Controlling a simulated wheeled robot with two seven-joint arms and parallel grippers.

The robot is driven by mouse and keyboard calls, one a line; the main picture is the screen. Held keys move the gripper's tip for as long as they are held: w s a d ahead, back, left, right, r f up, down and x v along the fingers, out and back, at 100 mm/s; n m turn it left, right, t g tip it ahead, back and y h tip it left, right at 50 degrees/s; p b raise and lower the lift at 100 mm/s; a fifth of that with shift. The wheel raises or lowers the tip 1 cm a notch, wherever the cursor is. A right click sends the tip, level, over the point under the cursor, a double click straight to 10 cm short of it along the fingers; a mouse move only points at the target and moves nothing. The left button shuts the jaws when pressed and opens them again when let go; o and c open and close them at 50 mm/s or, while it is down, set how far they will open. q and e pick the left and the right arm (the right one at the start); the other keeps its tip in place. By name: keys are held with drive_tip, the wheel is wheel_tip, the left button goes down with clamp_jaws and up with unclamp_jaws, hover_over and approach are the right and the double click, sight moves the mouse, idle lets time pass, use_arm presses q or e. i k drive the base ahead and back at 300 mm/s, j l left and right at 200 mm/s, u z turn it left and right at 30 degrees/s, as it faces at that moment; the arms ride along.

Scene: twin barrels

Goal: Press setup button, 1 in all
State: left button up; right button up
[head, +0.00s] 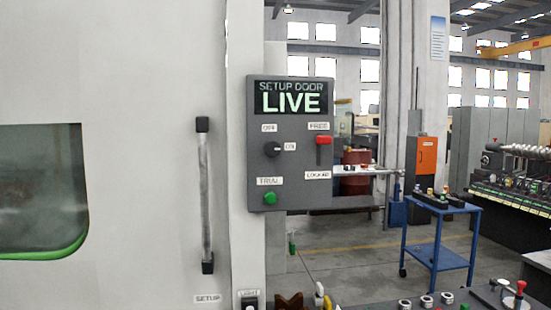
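A label reading SETUP (207,299) sits on the pale machine front at the bottom edge; any button below it is cut off by the frame. A grey control panel (290,215) hangs on the post to the right of the door handle. Its screen (290,98) reads SETUP DOOR LIVE. The panel carries a black knob (272,149) marked OFF and ON, a green button (270,198) under the label TRIAL, and a red lever (324,153) between the labels PRESS and LOCKED. Neither of my grippers is in view.
A vertical door handle (205,195) stands out left of the panel. A dark switch (249,301) labelled LIGHT is at the bottom edge. A blue trolley (437,237) and a bench with several knobs (500,297) stand to the right. Open floor (345,262) lies between.

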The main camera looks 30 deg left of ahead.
sight(270, 197)
drive_tip(key=u, duration=1.05)
